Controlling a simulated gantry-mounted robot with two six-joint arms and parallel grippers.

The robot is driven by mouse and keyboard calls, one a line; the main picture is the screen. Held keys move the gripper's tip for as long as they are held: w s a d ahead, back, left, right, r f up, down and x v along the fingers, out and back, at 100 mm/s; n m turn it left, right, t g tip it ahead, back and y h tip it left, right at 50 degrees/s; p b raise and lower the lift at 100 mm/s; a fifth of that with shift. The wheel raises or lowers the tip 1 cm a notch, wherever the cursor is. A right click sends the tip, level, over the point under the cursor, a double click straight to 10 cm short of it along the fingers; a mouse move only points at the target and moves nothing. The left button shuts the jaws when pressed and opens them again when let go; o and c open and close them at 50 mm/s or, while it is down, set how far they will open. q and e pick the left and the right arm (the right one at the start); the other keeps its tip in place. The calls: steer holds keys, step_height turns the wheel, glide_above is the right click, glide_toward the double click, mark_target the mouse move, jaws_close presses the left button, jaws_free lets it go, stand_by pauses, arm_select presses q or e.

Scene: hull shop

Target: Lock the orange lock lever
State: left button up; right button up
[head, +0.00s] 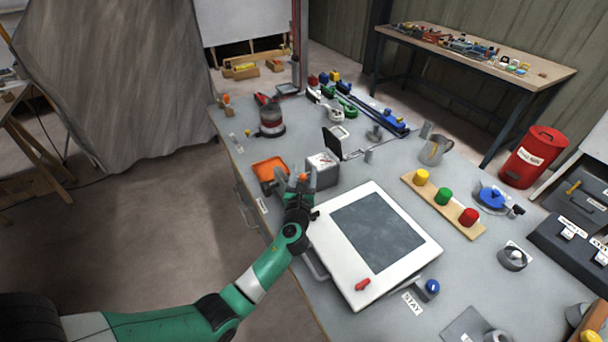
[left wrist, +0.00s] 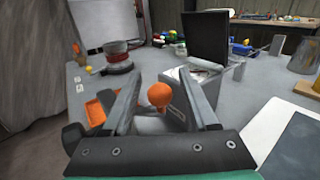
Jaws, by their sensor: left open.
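An orange ball-shaped knob (left wrist: 160,95), which seems to belong to the lock lever, shows between the fingers of my left gripper in the left wrist view. In the head view this orange part (head: 304,177) is small and partly hidden by the fingers. My left gripper (head: 298,179) is open, with one finger on each side of the knob. I cannot tell whether either finger touches it. A grey box (head: 321,169) stands just behind the knob, its dark lid (left wrist: 207,37) raised. The lever's shaft and base are mostly hidden. My right gripper is out of view.
An orange tray (head: 269,167) lies left of the gripper. A white panel with a dark screen (head: 376,232) is at the right. A red and grey sander (head: 271,122) stands farther back. Coloured buttons on a wooden strip (head: 455,211) sit farther right.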

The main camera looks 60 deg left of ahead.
arm_select(q)
steer(key=shift+w+a, duration=0.25)
steer(key=shift+a, duration=0.15)
jaws_close()
